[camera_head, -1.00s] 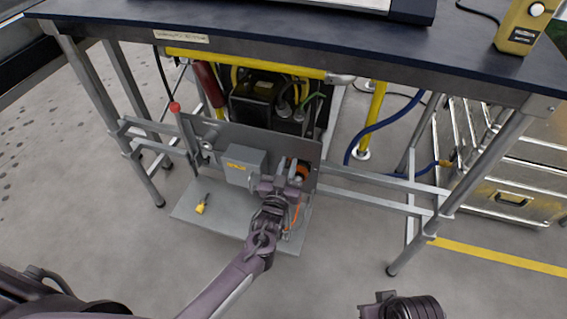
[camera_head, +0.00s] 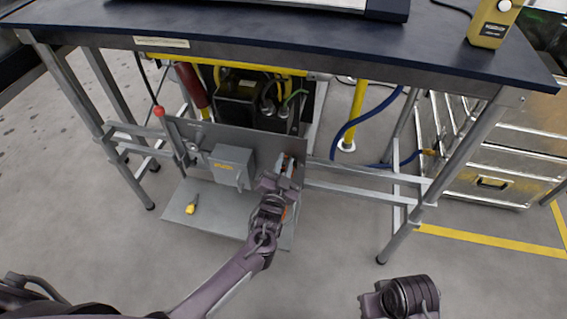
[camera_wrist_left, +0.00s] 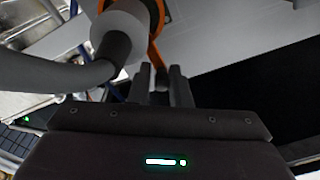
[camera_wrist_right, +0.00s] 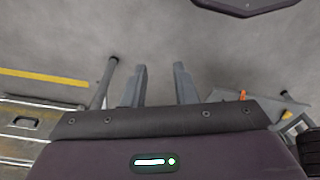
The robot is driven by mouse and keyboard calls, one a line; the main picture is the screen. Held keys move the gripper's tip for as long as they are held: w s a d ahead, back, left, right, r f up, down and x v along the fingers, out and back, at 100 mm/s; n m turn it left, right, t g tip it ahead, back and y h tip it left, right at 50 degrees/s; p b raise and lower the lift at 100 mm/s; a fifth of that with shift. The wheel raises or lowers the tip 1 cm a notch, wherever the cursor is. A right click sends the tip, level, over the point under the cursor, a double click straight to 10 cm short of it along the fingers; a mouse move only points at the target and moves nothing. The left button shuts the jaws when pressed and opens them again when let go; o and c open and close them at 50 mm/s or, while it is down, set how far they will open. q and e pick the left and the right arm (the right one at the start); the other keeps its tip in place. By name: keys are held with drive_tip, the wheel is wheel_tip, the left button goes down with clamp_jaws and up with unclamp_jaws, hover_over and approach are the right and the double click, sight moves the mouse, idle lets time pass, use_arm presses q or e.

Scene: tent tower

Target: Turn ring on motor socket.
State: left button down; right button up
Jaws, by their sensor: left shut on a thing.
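The motor socket is at the right side of a grey upright panel (camera_head: 205,135) under the table, mostly hidden behind my left gripper (camera_head: 286,170). In the left wrist view, an orange ring (camera_wrist_left: 157,48) sits around a pale grey round plug (camera_wrist_left: 118,28) with a thick grey cable. A narrow orange part of the ring runs down to my left gripper (camera_wrist_left: 162,84), whose fingers are close together and shut on it. My right gripper (camera_wrist_right: 161,85) is open and empty over the floor, away from the panel. Its fingertips are hard to make out in the head view.
A grey box (camera_head: 231,167), a red-knobbed lever (camera_head: 158,111) and a yellow padlock (camera_head: 191,207) are left of the socket. Table legs (camera_head: 448,165) and crossbars flank the panel. Metal drawers (camera_head: 490,183) stand at right. The floor in front is open.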

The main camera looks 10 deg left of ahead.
use_arm(q)
drive_tip(key=shift+a+f, duration=0.15)
use_arm(e)
drive_tip(key=shift+f, duration=0.1)
use_arm(q)
drive_tip(key=c, duration=1.5)
unclamp_jaws()
drive_tip(key=shift+o, duration=0.3)
drive_tip(key=shift+s, duration=0.15)
